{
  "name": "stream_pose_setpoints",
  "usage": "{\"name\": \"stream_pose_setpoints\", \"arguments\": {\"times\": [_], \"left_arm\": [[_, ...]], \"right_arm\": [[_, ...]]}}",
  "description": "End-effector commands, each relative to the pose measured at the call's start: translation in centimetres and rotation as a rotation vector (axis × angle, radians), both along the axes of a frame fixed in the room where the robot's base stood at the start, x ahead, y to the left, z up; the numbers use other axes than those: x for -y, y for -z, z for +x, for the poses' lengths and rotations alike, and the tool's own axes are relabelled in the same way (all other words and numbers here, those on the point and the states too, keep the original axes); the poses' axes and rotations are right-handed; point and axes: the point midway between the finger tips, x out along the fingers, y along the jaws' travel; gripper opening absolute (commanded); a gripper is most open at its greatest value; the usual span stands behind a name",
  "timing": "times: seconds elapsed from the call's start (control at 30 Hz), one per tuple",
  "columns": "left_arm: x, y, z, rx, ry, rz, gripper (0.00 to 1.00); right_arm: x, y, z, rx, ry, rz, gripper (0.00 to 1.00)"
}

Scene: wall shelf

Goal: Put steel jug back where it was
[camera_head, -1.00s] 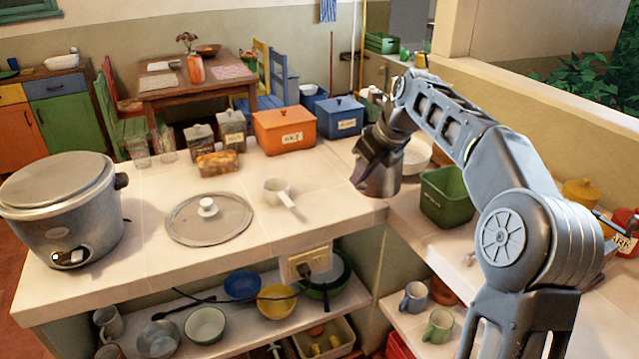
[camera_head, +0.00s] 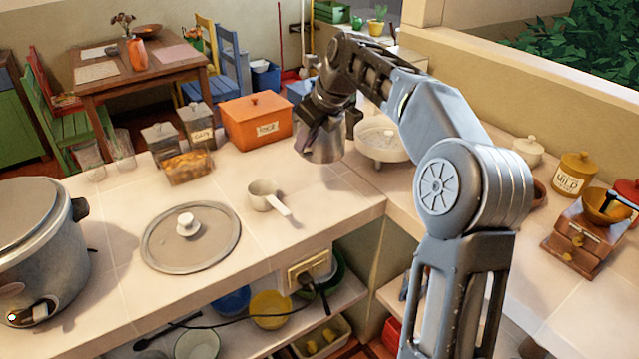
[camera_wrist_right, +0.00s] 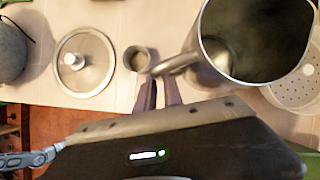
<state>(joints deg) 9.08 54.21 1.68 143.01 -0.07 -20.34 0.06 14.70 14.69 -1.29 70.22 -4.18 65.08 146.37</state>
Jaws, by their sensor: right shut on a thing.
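The steel jug (camera_head: 318,149) is over the counter's back part in the head view, between the orange box and the white colander. My right gripper (camera_head: 335,112) is above it there. In the right wrist view the jug (camera_wrist_right: 232,62) is large at the upper right, its mouth facing the camera. My right gripper (camera_wrist_right: 160,92) is shut on the jug's handle (camera_wrist_right: 176,64). I cannot tell whether the jug's base touches the counter. My left gripper is not in view.
The white colander (camera_head: 383,152) is close to the jug's right. The orange box (camera_head: 257,125) is to its left. A small scoop (camera_head: 264,194) and a lid (camera_head: 190,240) lie in front. A rice cooker (camera_head: 35,235) stands at left. Counter between scoop and corner is clear.

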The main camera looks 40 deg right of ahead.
Motion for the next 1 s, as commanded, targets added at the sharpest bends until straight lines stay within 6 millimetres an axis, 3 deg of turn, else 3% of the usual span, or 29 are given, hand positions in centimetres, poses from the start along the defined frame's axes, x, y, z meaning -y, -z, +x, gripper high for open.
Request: {"name": "stream_pose_setpoints", "arguments": {"times": [0.17, 0.4, 0.8, 1.0], "left_arm": [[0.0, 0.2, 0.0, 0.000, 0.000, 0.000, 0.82], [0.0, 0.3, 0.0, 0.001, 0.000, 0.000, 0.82], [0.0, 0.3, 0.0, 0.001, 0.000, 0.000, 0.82], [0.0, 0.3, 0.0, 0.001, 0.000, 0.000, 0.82]], "right_arm": [[0.0, 1.7, 0.0, 0.001, -0.001, 0.000, 0.00], [0.0, 5.5, 0.0, 0.000, -0.001, 0.000, 0.00], [0.0, 6.3, 0.1, 0.003, 0.000, -0.001, 0.00], [0.0, 8.6, 0.0, 0.000, 0.000, 0.000, 0.00]]}}
